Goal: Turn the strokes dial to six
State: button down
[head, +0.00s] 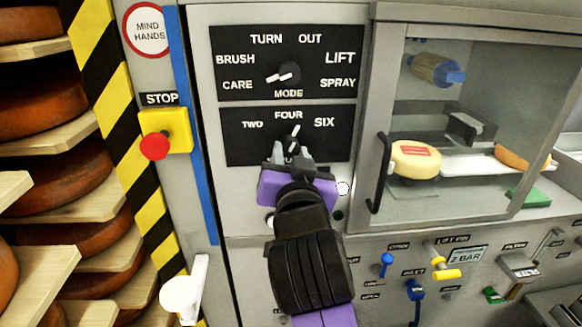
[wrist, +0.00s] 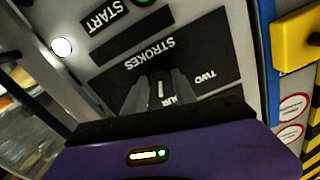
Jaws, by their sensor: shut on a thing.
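The strokes dial (head: 295,131) is a small black knob with a white pointer line on the lower black panel (head: 240,150), marked TWO, FOUR and SIX. The pointer leans up and slightly right, near FOUR and a little toward the SIX side. My gripper (head: 290,152) reaches it from below, with its grey fingers shut on the knob. In the wrist view the dial (wrist: 161,88) shows between the two fingers under the upside-down STROKES label. There the SIX label is hidden and FOUR is partly covered by a finger.
The mode dial (head: 284,73) sits just above on its own panel. A red stop button (head: 154,146) on a yellow box is at left. A glazed door with a black handle (head: 378,172) is at right. Cheese shelves (head: 60,135) stand far left.

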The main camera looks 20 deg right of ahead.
jog(key=shift+m+b, duration=1.4)
jog(key=shift+m, duration=0.4)
jog(key=c, duration=1)
grip_release()
jog(key=shift+s+a, duration=0.1)
jog(key=b+v, duration=0.1)
jog(key=v, duration=0.6)
jog(key=shift+s, duration=0.25)
